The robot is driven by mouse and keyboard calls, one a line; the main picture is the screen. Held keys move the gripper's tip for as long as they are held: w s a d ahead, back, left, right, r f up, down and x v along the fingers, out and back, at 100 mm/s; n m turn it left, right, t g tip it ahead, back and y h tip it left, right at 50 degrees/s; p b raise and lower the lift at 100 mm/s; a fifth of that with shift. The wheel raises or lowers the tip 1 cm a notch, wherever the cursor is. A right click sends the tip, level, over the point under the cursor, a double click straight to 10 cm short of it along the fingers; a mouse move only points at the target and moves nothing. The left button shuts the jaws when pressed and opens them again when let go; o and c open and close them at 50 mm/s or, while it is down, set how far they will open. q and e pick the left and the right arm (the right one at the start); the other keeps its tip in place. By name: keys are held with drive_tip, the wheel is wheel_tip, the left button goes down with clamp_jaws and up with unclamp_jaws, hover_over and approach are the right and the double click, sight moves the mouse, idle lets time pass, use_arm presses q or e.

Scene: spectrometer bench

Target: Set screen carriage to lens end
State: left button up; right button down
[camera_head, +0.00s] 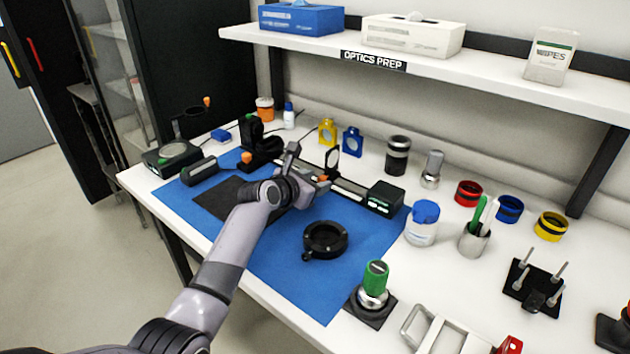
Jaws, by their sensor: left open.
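A dark optical rail (350,188) runs along the back of the blue mat, with a black end block (385,198) at its right end. Black holders (258,148) with an orange knob (246,157) stand toward the rail's left end. My wrist hides the middle of the rail. I cannot tell which part is the screen carriage, or whether my fingers touch it. My right gripper is not in view.
The blue mat (290,275) holds a black ring mount (325,240). A green-topped post (375,280), a blue-lidded jar (422,222) and a pen cup (474,238) stand to the right. Yellow (327,131) and blue (352,141) holders stand behind the rail. A shelf (470,72) overhangs the back.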

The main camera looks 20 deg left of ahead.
use_arm(q)
drive_tip(key=shift+w, duration=0.2)
clamp_jaws()
drive_tip(key=shift+f, duration=0.1)
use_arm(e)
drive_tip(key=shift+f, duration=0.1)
